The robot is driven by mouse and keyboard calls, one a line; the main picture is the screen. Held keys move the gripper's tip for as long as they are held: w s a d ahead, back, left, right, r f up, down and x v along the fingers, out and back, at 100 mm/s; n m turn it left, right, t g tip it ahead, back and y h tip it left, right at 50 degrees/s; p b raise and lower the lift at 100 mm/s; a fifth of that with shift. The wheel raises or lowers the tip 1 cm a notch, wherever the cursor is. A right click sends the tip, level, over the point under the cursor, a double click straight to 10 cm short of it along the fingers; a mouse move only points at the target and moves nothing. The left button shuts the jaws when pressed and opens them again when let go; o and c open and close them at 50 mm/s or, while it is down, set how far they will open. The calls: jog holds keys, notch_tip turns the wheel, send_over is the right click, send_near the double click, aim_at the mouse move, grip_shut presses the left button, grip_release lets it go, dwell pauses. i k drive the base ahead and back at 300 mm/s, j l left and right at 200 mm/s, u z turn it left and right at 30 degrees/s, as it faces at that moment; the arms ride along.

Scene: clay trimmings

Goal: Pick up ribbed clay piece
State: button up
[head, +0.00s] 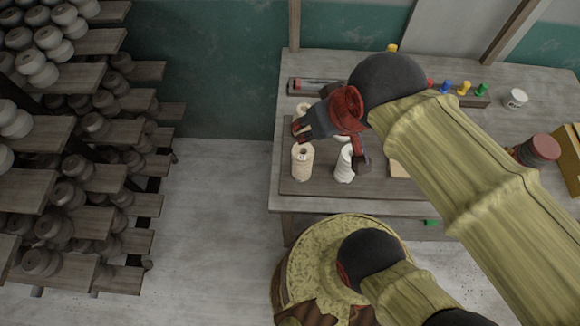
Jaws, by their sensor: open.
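A pale, white ribbed piece (345,165) stands upright on the brown board (320,186) on the table; part of its top right is hidden by a finger of my gripper. It looks like the ribbed clay piece, though it is small in view. A tan cylinder (302,164) with a small dark hole and a label on top stands to its left. My gripper (331,148) is open above these two, one finger to the upper left and one beside the white piece. I cannot tell whether that finger touches it. More pale items behind are mostly hidden by my gripper.
A dark tray (300,87) lies at the back left of the table. A rack of coloured pegs (463,90) and a white cup (516,98) stand at the back right. A red-topped jar (540,150) is at right. Shelves of pots (75,165) fill the left.

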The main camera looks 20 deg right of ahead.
aim_at(302, 156)
jog(key=j+z, duration=0.1)
jog(key=j, duration=0.3)
jog(key=k+j, duration=0.15)
jog(key=j, duration=0.25)
jog(key=j+z, duration=0.15)
jog(key=j, duration=0.25)
jog(key=k+j, duration=0.15)
jog(key=j, duration=0.25)
jog(key=k+j+z, duration=0.15)
jog(key=j, duration=0.25)
